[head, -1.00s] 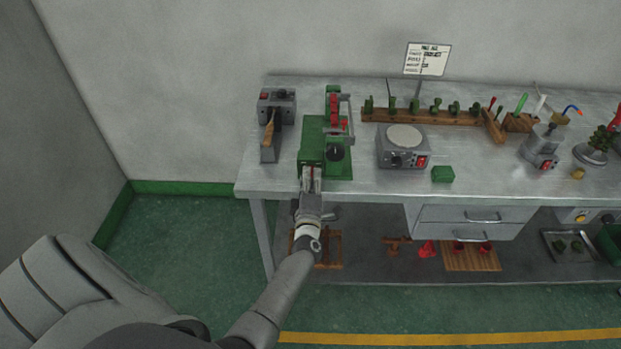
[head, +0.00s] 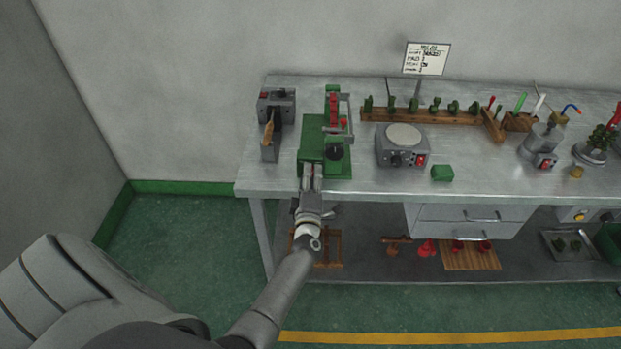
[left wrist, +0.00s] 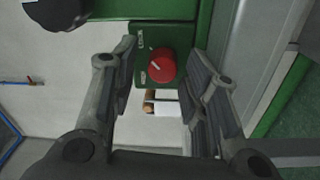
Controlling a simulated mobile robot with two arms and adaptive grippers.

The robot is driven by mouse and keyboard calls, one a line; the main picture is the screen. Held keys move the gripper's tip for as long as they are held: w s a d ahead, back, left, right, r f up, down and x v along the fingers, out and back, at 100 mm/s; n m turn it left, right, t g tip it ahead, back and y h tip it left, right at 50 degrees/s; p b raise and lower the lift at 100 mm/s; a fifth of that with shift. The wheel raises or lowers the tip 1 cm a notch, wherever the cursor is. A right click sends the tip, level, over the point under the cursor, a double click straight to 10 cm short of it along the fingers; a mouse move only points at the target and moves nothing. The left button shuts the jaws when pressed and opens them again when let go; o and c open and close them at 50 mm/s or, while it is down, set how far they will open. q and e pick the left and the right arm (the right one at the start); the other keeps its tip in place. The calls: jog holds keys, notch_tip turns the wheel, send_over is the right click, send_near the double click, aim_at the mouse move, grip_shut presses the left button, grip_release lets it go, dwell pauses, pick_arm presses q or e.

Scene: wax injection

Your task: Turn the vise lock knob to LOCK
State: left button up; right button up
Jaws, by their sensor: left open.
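The red vise lock knob (left wrist: 162,65) with a white pointer mark sits on a green plate (left wrist: 176,34) in the left wrist view. My left gripper (left wrist: 165,78) is open, with one finger on each side of the knob and visible gaps between. In the head view my left gripper (head: 311,172) is at the front of the green wax injection machine (head: 312,140), near the bench's front edge. The knob is hidden there. My right gripper is not in view.
A grey device (head: 277,105) with a wooden handle stands left of the green machine. A grey round-topped unit (head: 403,147) and a green block (head: 442,173) stand to its right.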

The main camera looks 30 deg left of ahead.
pick_arm(q)
jog(key=shift+s+f, duration=0.1)
jog(key=shift+f, duration=0.15)
jog(key=v, duration=0.7)
jog(key=shift+s+d+r, duration=0.25)
jog(key=shift+s+d, duration=0.05)
jog(key=s+d+f+m+g+h, duration=0.25)
jog(key=s+d+f+m, duration=0.2)
jog(key=f, duration=0.55)
jog(key=s+d+f+m+g+h, duration=0.1)
jog(key=s+d+f+m+h, duration=0.4)
jog(key=f, duration=0.4)
jog(key=s+d+f+m+g+h, duration=0.2)
jog(key=s+d+f+m, duration=0.3)
jog(key=f, duration=0.5)
jog(key=s+a+f+m+g, duration=0.1)
jog(key=s+f+m+g, duration=0.2)
jog(key=s, duration=0.7)
jog(key=s+a+f+m+g, duration=0.2)
jog(key=s+f, duration=0.4)
jog(key=s, duration=0.4)
jog(key=s+a+f+m+g, duration=0.2)
jog(key=s+f+m+g, duration=0.2)
jog(key=s, duration=0.7)
jog(key=shift+f+m, duration=0.45)
jog(key=shift+f, duration=0.35)
jog(key=shift+d+g, duration=0.1)
jog(key=shift+g, duration=0.15)
